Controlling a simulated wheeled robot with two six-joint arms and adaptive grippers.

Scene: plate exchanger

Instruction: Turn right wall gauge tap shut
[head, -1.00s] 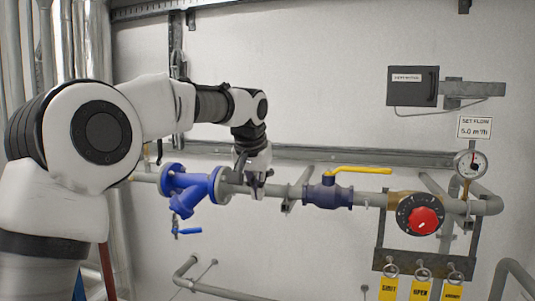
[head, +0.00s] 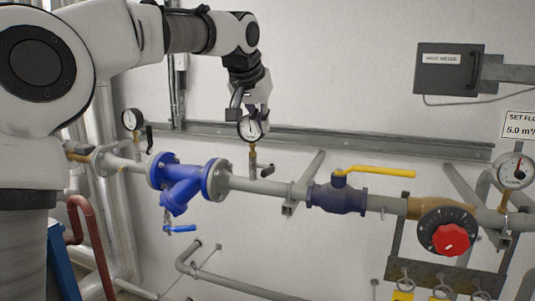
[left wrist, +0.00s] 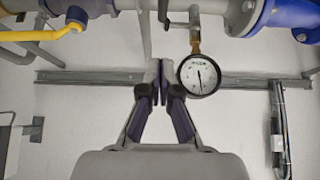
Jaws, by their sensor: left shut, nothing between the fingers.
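The gauge right of the blue strainer (head: 251,128) has a round white dial and stands on a brass stem above the grey pipe. It also shows in the left wrist view (left wrist: 200,76). Its tap has a small black handle (head: 267,169) at the stem, sticking out to the right; this handle also shows at the top of the left wrist view (left wrist: 163,12). My left gripper (head: 264,118) is shut and empty, beside the dial and above the handle, apart from the handle. In the left wrist view its fingertips (left wrist: 154,66) are together, left of the dial. My right gripper is not in view.
The blue strainer (head: 182,185) and another gauge (head: 132,119) are to the left. A ball valve with a yellow lever (head: 375,171) and a red knob (head: 450,240) are to the right. A metal rail (head: 370,142) runs along the wall behind.

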